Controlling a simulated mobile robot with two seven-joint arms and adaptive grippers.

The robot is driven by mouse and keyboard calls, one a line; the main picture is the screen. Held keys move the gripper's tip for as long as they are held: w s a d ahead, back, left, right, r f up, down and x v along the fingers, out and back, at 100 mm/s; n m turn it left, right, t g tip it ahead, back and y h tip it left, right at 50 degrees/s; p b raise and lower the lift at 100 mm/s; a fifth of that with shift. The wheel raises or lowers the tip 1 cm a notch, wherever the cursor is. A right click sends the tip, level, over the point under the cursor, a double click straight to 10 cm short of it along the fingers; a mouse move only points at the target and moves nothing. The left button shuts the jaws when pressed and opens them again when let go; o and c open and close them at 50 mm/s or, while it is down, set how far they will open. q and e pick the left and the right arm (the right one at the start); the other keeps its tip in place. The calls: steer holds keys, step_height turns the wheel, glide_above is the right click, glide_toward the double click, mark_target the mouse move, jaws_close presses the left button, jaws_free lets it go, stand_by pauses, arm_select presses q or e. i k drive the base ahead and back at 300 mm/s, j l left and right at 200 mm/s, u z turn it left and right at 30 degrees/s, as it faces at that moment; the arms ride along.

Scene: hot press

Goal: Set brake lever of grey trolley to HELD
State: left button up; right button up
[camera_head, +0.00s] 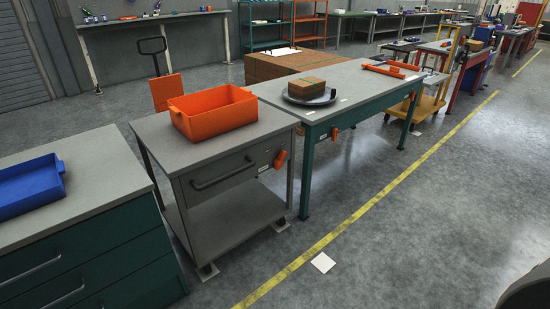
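The grey trolley (205,150) stands left of centre, with a flat top, a drawer with a bar handle (223,175) and a lower shelf (228,222). A small orange lever (280,159) sits at the right end of its front, just under the top, with a small white label (264,168) beside it. The lever looks tilted; the label is too small to read, so I cannot tell its setting. Neither of my grippers is in view.
An orange bin (213,118) is on the trolley. A teal cabinet with a blue bin (30,186) stands at left. A green-legged table (345,88) to the right has a similar orange lever (334,133).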

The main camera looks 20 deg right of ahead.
mark_target(277, 163)
steer(key=i+l+u, duration=0.3)
steer(key=l, duration=1.25)
steer(key=l+u, duration=0.3)
steer(key=l, duration=1.25)
steer(key=i+j, duration=0.15)
steer(key=i, duration=0.3)
